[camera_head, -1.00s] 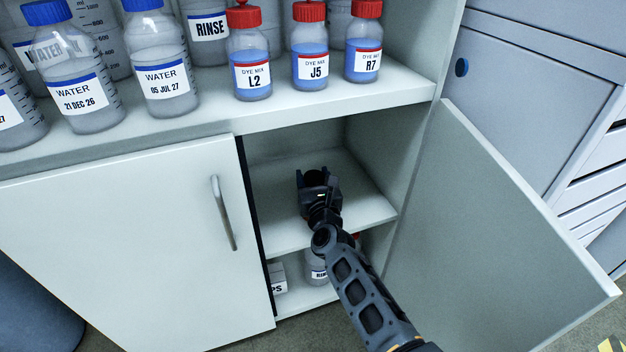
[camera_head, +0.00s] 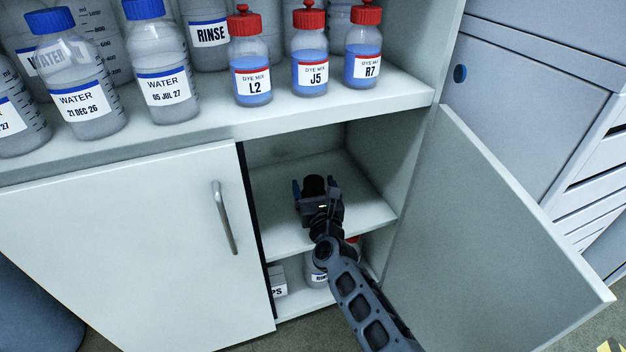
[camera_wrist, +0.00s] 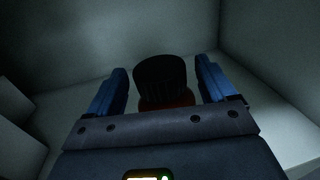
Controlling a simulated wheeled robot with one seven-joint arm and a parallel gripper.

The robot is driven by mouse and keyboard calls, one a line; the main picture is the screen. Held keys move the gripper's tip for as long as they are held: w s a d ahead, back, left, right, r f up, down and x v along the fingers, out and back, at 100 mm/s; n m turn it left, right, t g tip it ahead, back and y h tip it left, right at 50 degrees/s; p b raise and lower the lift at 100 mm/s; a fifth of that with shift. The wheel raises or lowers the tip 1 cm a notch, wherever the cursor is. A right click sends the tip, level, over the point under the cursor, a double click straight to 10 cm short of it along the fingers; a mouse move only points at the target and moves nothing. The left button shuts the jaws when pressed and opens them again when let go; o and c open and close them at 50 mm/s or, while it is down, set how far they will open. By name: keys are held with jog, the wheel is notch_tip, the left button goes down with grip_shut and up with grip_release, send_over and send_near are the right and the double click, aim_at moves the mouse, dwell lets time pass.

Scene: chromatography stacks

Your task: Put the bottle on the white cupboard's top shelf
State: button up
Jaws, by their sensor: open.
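The bottle shows a black cap (camera_wrist: 160,78) and a strip of orange-brown body in the wrist view. In the head view only its dark cap (camera_head: 314,183) shows beyond my gripper. It looks upright on the upper inside shelf (camera_head: 366,208) of the white cupboard (camera_head: 120,250). My gripper (camera_head: 316,187) reaches into the open right compartment. Its blue fingers (camera_wrist: 161,80) are open, one on each side of the cap, with gaps between. My gripper hides most of the bottle.
The right door (camera_head: 490,220) stands open; the left door (camera_head: 110,260) is shut. Below are a clear bottle (camera_head: 316,274) and a box (camera_head: 277,281). Water bottles (camera_head: 165,80) and dye bottles (camera_head: 309,72) crowd the countertop.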

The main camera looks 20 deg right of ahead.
jog(key=s+a+p, duration=0.1)
jog(key=s+p, duration=0.1)
jog(key=s, duration=0.7)
jog(key=shift+s+a+p, duration=0.25)
jog(key=shift+s+p, duration=0.15)
jog(key=s+d+n+y, duration=0.1)
jog(key=s+d+n, duration=0.1)
jog(key=s+n, duration=1)
jog(key=s+d+n+y, duration=0.15)
jog(key=s+n, duration=0.55)
jog(key=s, duration=0.8)
jog(key=s+a+r+n+g, duration=0.2)
jog(key=s+r+n+g, duration=0.1)
jog(key=s+r+n, duration=1.3)
jog(key=s+n, duration=0.2)
jog(key=s, duration=0.2)
jog(key=shift+r+n, duration=0.15)
jog(key=shift+n, duration=0.25)
